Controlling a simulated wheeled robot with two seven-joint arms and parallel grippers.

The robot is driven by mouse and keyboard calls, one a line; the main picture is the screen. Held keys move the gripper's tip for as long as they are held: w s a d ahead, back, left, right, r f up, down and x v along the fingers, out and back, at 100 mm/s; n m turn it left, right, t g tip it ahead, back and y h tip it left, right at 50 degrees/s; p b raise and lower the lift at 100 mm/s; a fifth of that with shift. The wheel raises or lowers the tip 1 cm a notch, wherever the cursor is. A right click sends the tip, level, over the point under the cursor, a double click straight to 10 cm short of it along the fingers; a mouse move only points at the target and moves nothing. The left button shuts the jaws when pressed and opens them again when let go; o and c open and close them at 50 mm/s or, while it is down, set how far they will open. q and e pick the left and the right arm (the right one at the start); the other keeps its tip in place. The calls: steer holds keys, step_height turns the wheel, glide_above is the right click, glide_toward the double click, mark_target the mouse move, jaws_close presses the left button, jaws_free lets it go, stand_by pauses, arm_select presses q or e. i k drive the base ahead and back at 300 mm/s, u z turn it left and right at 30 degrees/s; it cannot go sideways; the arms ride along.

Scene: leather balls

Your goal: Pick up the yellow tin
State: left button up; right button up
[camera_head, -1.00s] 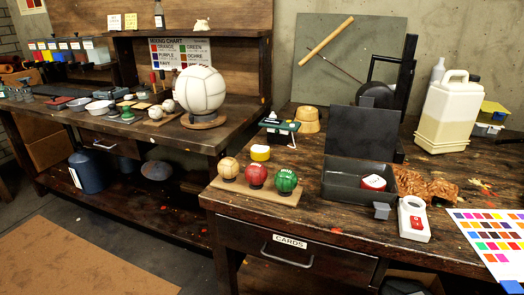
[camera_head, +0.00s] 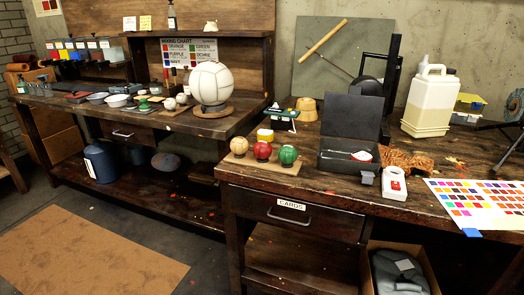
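The yellow tin (camera_head: 265,135) is small and round with a pale patch. It stands on the right-hand workbench, behind a wooden board (camera_head: 238,161) that holds a tan, a red and a green ball. A small green-topped stand (camera_head: 283,113) is just behind it, to the right. Neither of my grippers is in view, and nothing is touching the tin.
An open dark metal box (camera_head: 335,161) with a red-and-white item inside is right of the balls. A white device (camera_head: 393,184), a jug (camera_head: 428,102) and a colour chart (camera_head: 470,197) lie further right.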

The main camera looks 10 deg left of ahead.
mark_target(267, 135)
steer(key=z, duration=0.25)
steer(key=k, duration=0.45)
steer(key=u, duration=1.75)
steer(key=i, duration=2.15)
steer(key=z, duration=1.4)
steer(key=i, duration=0.45)
steer(key=z, duration=0.45)
